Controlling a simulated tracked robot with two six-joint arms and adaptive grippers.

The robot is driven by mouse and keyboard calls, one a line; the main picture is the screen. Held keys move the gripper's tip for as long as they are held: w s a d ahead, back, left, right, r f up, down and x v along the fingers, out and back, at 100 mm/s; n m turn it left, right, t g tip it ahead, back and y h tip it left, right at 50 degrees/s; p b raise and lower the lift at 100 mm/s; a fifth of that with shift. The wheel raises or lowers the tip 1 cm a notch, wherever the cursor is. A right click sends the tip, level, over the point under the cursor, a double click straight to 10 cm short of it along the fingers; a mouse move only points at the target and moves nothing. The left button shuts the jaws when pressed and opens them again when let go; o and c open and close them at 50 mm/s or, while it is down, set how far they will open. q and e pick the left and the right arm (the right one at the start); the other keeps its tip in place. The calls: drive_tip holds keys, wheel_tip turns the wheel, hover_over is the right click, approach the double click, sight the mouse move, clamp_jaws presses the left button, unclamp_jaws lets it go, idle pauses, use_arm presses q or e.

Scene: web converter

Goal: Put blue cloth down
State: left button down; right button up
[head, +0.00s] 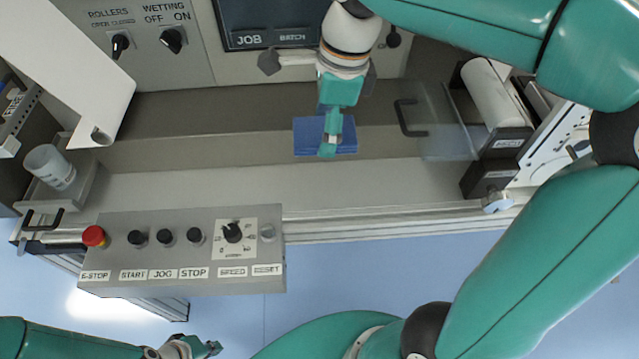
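The blue cloth (307,137) is a small, flat, folded square in the upper middle of the head view, in front of the machine's panel. My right gripper (330,142), on the arm coming in from the right, is over the cloth and looks shut on it, with its green fingers across the middle. The fingers hide part of the cloth. I cannot tell whether the cloth touches the surface beneath. My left gripper (208,348) is low at the bottom edge, well away from the cloth. It is small and partly seen, and its opening cannot be made out.
A control box (180,252) with a red stop button (94,236) stands at the front left. A white cup-like roll (50,167) is at the left. A clear guard with a dark handle (408,118) and a white roller (493,95) are at the right. The grey ledge (230,188) is bare.

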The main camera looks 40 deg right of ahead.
sight(322, 194)
wheel_tip(322, 194, down, 17)
drive_tip(key=shift+w+f+b, duration=0.1)
drive_tip(key=shift+b, duration=0.25)
drive_tip(key=o, duration=1)
drive_tip(key=r, duration=0.4)
drive_tip(key=d+r, duration=0.1)
drive_tip(key=r, duration=0.3)
drive_tip(key=s+r, duration=0.1)
drive_tip(key=r, duration=0.3)
drive_tip(key=shift+d, duration=0.3)
